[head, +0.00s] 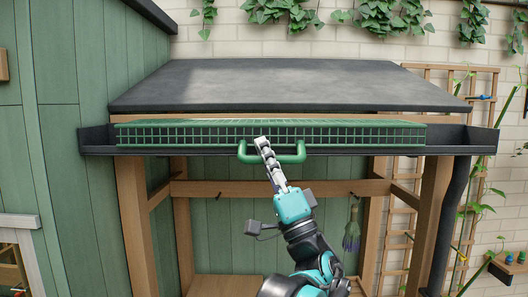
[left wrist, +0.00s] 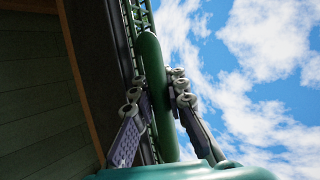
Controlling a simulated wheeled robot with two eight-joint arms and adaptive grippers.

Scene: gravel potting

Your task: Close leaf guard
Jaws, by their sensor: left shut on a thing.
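The green mesh leaf guard (head: 350,133) lies along the dark gutter (head: 97,140) at the front edge of the roof. Its green handle (head: 298,154) sticks out from the middle of its front. My left gripper (head: 264,147) is at the left part of this handle, with its fingers shut on it. In the left wrist view, the handle (left wrist: 153,75) runs between the two fingers of the left gripper (left wrist: 158,97). The fingers hide part of the handle. My right gripper is not in view.
A dark sloped roof (head: 280,85) rises behind the gutter, on a wooden frame with posts (head: 135,225). A black downpipe (head: 452,220) drops at the right. A small broom (head: 352,232) hangs under the roof. A green plank wall (head: 80,220) stands at the left.

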